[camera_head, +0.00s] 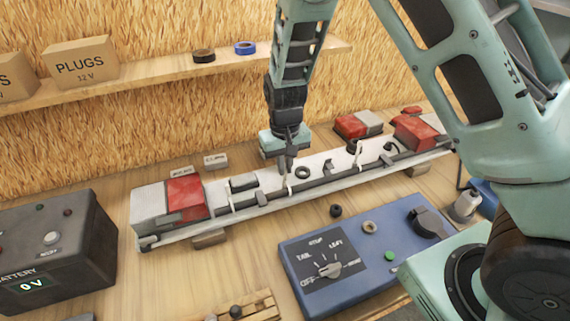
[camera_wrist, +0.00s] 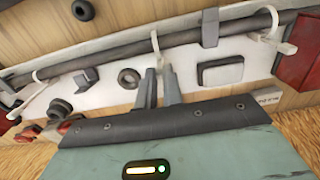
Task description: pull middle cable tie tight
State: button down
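A dark cable runs along a white trailer light board (camera_head: 318,163). The middle cable tie (camera_wrist: 156,45) is a white loop around the cable in the wrist view, with its tail toward my gripper. It shows small in the head view (camera_head: 290,187). My gripper (camera_head: 287,172) points down at this tie. In the wrist view its two grey fingers (camera_wrist: 160,72) stand close together, one on each side of the tail, with a narrow gap. I cannot tell whether they press on the tail. Another white tie (camera_wrist: 272,38) is to the right and one (camera_wrist: 32,98) to the left.
Red lamps (camera_head: 185,197) sit at the board's ends. A blue switch box (camera_head: 345,255) and a dark battery box (camera_head: 55,255) reading 0 V stand in front. Black clips and rings lie on the board. A shelf (camera_head: 150,78) with a PLUGS box (camera_head: 80,67) is behind.

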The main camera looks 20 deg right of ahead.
jog(key=shift+r+p, duration=0.85)
jog(key=shift+r, duration=0.6)
jog(key=shift+f, duration=0.1)
jog(key=c, duration=1.5)
grip_release()
notch_tip(320, 180, up, 17)
jog(key=b, duration=0.4)
jog(key=shift+r, duration=0.2)
